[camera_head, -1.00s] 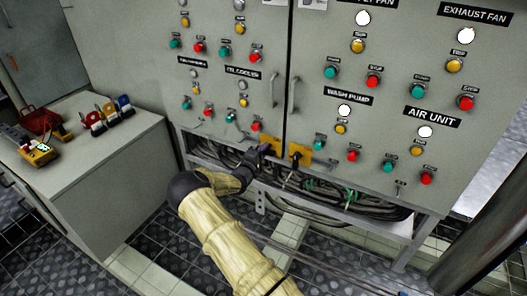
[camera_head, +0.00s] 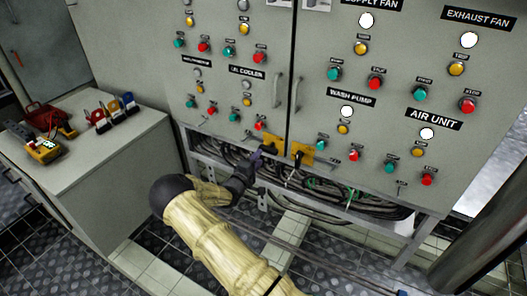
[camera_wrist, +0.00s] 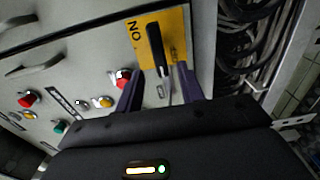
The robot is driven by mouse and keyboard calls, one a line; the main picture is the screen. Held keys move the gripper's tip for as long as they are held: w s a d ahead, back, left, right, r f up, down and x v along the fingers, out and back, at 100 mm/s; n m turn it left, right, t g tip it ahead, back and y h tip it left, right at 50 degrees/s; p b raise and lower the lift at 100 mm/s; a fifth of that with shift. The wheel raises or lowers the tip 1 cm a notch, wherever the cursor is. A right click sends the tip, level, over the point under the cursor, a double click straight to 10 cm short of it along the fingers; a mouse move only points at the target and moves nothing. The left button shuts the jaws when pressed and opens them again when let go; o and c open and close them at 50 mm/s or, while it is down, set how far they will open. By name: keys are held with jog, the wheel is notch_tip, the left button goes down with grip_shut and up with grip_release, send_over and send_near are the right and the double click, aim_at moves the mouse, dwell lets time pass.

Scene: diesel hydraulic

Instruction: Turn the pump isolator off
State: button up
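A yellow isolator plate (camera_wrist: 176,42) fills the upper middle of the wrist view, with "ON" lettered at its edge and a black lever handle (camera_wrist: 156,48) across it. My gripper (camera_wrist: 160,72) is open, with one dark finger on each side of the handle's lower part. I cannot tell whether either finger touches it. The right yellow plate (camera_head: 304,154) also has a dark handle. No pump isolator label is readable.
Red and green push buttons and lamps cover the grey cabinet (camera_head: 310,100). Cables (camera_head: 340,193) run in an open bay below. A side bench (camera_head: 140,128) at left holds padlocks (camera_head: 114,110) and a yellow meter (camera_head: 44,150). A red button (camera_wrist: 122,78) is close to my gripper.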

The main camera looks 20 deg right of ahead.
jog(key=p+v, duration=0.2)
jog(key=v, duration=0.8)
jog(key=shift+a, duration=0.2)
jog(key=shift+s, duration=0.15)
jog(key=s+a+r+m+g+y, duration=0.6)
jog(key=s+r+y, duration=0.35)
jog(key=y, duration=0.35)
jog(key=s+r+m+g+y, duration=0.1)
jog(key=s+r, duration=0.2)
jog(key=s, duration=0.6)
jog(key=s+r+m+g, duration=0.1)
jog(key=s+r, duration=0.2)
jog(key=s, duration=0.6)
notch_tip(320, 180, up, 35)
jog(key=p, duration=3.4)
